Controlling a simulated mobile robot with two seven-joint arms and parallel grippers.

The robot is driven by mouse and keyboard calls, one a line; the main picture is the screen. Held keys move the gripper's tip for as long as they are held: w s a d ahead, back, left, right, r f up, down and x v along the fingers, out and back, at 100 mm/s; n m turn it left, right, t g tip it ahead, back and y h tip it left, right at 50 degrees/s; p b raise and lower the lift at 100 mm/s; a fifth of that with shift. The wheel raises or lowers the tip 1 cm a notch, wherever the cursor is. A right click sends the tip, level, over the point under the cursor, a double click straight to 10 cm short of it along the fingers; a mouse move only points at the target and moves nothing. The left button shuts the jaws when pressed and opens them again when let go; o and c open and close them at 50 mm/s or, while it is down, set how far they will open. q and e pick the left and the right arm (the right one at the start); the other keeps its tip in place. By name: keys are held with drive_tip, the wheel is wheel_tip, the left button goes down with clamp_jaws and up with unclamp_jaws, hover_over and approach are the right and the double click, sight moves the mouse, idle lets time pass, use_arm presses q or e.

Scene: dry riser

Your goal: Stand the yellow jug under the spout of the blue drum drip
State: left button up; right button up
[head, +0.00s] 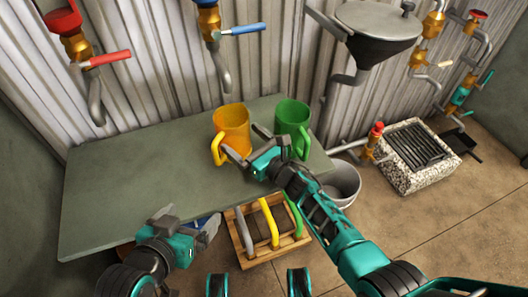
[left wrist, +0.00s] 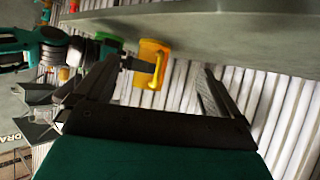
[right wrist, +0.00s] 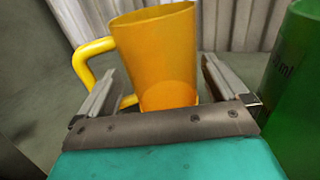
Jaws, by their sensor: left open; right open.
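The yellow jug (head: 231,128) stands upright on the grey-green bench, its handle towards the front left. It also shows in the right wrist view (right wrist: 160,55) between the open fingers of my right gripper (head: 245,153), with the handle by the left finger. I cannot tell whether the fingers touch it. In the left wrist view the yellow jug (left wrist: 152,62) is farther off. My left gripper (head: 188,222) is open and empty at the bench's front edge. The blue-handled tap (head: 215,30) has a grey spout (head: 222,78) above and behind the jug.
A green jug (head: 292,125) stands close to the right of the yellow one. A red-handled tap (head: 90,60) is at the left. The bench (head: 120,185) is clear on its left. Below are a wooden crate (head: 243,252) and a grey bucket (head: 342,184).

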use_arm(q)
drive_tip(key=shift+s+a+r+y+p, duration=0.3)
drive_tip(key=shift+a+p, duration=0.25)
drive_tip(key=shift+p, duration=0.55)
use_arm(e)
drive_tip(key=v, duration=1)
drive_tip(key=shift+s+d, duration=0.1)
drive_tip(key=shift+s, duration=0.1)
